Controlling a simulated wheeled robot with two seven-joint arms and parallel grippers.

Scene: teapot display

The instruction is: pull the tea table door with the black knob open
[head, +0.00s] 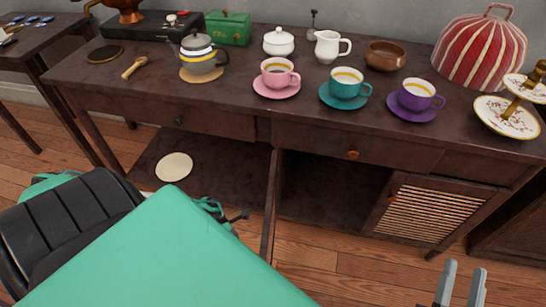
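The dark wooden tea table (225,100) spans the head view. Its front has a left drawer with a small dark knob (179,120) and a middle drawer with an orange-brown knob (353,154). A slatted door (418,212) at the lower right has a brownish knob (391,197). The lower left compartment is open to view. A small black piece (241,215) shows beside the central upright; I cannot tell whether it is a knob or part of me. My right gripper (462,285) is open and empty at the bottom right, apart from the table. My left gripper is not visible.
A cream plate (174,167) lies on the lower left shelf. Pink (277,74), teal (346,84) and purple (417,97) cups stand near the tabletop's front edge. A side table (35,45) is at left. Wooden floor (340,270) is clear before the table.

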